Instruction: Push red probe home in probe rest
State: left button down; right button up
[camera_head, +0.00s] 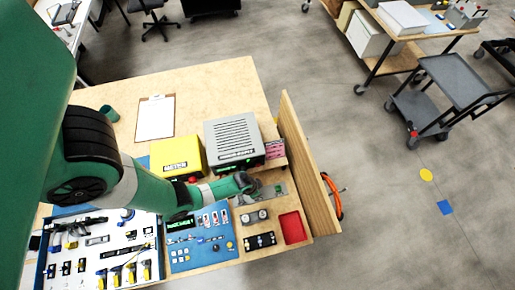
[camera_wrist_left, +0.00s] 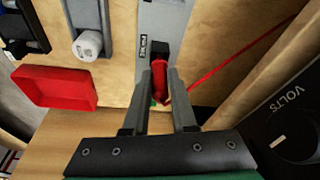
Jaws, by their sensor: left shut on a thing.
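The red probe (camera_wrist_left: 160,80) shows in the left wrist view between the fingers of my left gripper (camera_wrist_left: 160,76). The gripper is shut on it. The probe's far end is at the black socket of the probe rest (camera_wrist_left: 160,47), on a grey plate; I cannot tell how deep it sits. A thin red lead runs from near the probe up to the right. In the head view my left gripper (camera_head: 252,184) is over the grey plate (camera_head: 273,192), and the probe is hidden. My right gripper is not in view.
A red tray (camera_head: 293,227) lies in front of the plate, with a black connector block beside it. A grey box (camera_head: 233,137) and yellow meter (camera_head: 177,155) stand behind the arm. An upright wooden panel (camera_head: 307,165) borders the right side.

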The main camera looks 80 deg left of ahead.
pick_arm(q)
jog(key=shift+f+b, duration=0.4)
dwell(0.4)
jog(key=shift+c, duration=1.6)
grip_release()
notch_tip(320, 180, up, 7)
jog(key=p, duration=0.7)
jog(key=shift+r, duration=0.1)
